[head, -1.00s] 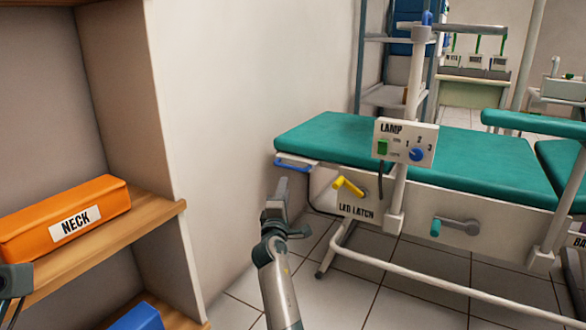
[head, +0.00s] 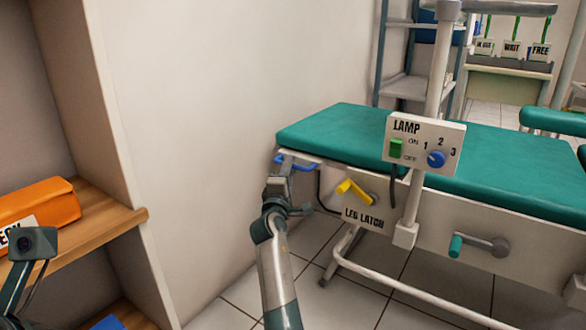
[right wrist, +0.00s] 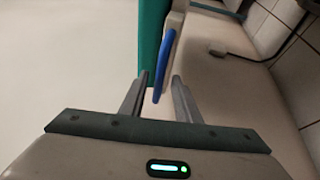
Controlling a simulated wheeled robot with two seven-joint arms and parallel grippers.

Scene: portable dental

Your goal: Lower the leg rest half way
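The leg rest (head: 340,130) is the green padded end of the couch, and it looks about level in the head view. A blue handle (head: 296,164) sticks out at its near left end. A yellow lever (head: 352,191) sits above the LEG LATCH label (head: 363,217). My right gripper (head: 278,182) is just below and beside the blue handle. In the right wrist view, the fingers (right wrist: 160,92) stand apart, with the blue handle (right wrist: 166,58) reaching between their tips. I see no clear grip on it.
A LAMP panel (head: 424,143) on a pale post stands before the couch. A grey crank with a teal knob (head: 456,246) is on the side panel. A wooden shelf (head: 90,238) with an orange box (head: 42,203) is at left. Tiled floor is open below.

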